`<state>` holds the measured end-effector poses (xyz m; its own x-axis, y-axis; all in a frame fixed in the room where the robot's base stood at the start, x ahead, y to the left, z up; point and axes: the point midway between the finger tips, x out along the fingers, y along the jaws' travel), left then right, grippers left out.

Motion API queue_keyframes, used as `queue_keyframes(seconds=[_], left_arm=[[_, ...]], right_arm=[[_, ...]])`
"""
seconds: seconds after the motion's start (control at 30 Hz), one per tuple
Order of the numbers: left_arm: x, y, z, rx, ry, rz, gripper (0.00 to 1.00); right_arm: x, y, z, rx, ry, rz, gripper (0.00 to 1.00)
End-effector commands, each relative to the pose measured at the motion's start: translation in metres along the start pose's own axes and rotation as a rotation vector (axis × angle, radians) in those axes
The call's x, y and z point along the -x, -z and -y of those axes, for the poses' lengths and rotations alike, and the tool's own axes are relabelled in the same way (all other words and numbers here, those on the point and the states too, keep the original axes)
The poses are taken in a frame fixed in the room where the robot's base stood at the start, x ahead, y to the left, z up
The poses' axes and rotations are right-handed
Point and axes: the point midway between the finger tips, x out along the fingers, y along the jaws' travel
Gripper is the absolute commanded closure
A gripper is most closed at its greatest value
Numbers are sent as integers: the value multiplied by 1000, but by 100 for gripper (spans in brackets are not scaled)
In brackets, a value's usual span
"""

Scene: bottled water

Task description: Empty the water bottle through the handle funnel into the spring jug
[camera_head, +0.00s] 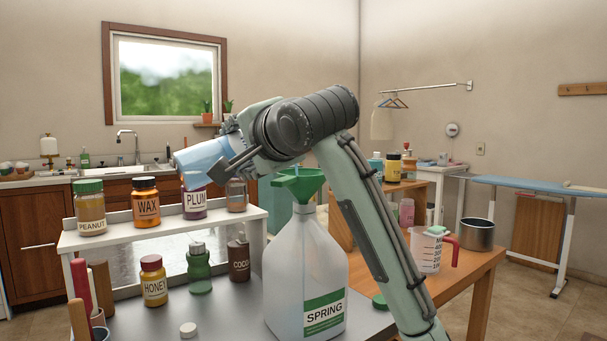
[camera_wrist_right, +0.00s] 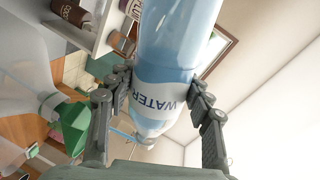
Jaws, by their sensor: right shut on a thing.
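The spring jug (camera_head: 312,270), translucent white with a green-and-white SPRING label, stands upright on the grey tabletop. A green funnel (camera_head: 300,183) sits in its mouth; it also shows at the left of the right wrist view (camera_wrist_right: 72,125). My right gripper (camera_head: 232,160) is shut on the light-blue water bottle (camera_head: 200,158), holding it in the air left of and above the funnel, apart from it. The bottle's mouth and water level are unclear. My left gripper is out of view.
A white shelf (camera_head: 150,235) with several jars stands left of the jug. A honey jar (camera_head: 154,283), green bottle (camera_head: 198,264) and cocoa bottle (camera_head: 238,258) stand near it. A white cap (camera_head: 188,329) lies in front. A measuring jug (camera_head: 427,252) and pot (camera_head: 478,234) stand right.

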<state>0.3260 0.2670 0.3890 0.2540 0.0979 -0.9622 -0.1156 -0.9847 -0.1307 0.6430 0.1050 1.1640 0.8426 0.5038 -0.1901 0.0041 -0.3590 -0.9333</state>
Motion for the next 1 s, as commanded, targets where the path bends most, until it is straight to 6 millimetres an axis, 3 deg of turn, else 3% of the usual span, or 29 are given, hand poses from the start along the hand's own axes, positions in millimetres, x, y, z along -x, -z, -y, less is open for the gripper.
queue_keyframes(seconds=[1.0], left_arm=[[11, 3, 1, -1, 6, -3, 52]], right_arm=[[0, 9, -1, -107, 4, 21, 96]])
